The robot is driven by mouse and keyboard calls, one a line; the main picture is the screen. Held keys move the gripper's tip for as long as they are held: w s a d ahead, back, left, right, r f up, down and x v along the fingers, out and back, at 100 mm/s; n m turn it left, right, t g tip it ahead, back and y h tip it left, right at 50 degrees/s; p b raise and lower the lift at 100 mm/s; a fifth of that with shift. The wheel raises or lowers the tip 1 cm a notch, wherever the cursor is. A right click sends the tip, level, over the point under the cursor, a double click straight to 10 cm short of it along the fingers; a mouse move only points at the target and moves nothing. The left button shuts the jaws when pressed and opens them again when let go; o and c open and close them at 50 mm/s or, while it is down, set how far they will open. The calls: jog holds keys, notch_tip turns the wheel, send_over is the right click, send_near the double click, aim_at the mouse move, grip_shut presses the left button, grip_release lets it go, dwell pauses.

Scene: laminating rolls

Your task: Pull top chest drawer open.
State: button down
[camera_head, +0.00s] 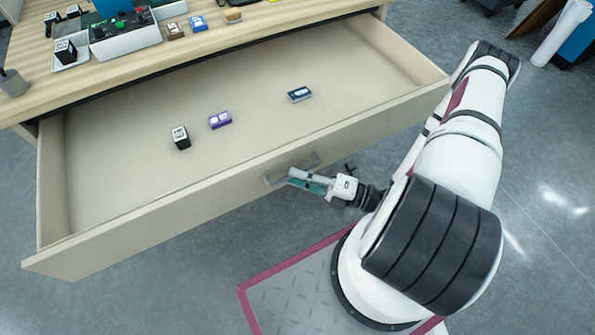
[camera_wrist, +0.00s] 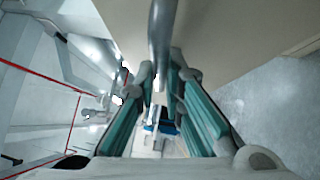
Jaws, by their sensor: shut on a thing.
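The top chest drawer (camera_head: 255,95) is pulled far out from under the wooden top, and its inside shows in the head view. Its front panel carries a grey bar handle (camera_head: 291,171). My gripper (camera_head: 292,178) is at this handle, in front of the panel. In the wrist view the handle (camera_wrist: 161,40) runs between the two green-padded fingers of my gripper (camera_wrist: 160,75), which are shut on it. Inside the drawer lie a black-and-white box (camera_head: 181,138), a purple box (camera_head: 220,120) and a dark box (camera_head: 300,94).
The wooden top (camera_head: 140,65) holds a grey tray (camera_head: 125,38) of small items, several small boxes and a grey cup (camera_head: 13,83). A white roll (camera_head: 562,32) leans at the far right. Grey floor is open left of and below the drawer.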

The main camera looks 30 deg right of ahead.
jog(key=shift+s, duration=0.2)
jog(key=c, duration=2)
grip_release()
jog(key=shift+o, duration=0.2)
jog(key=shift+d, duration=0.1)
jog(key=v, duration=1.2)
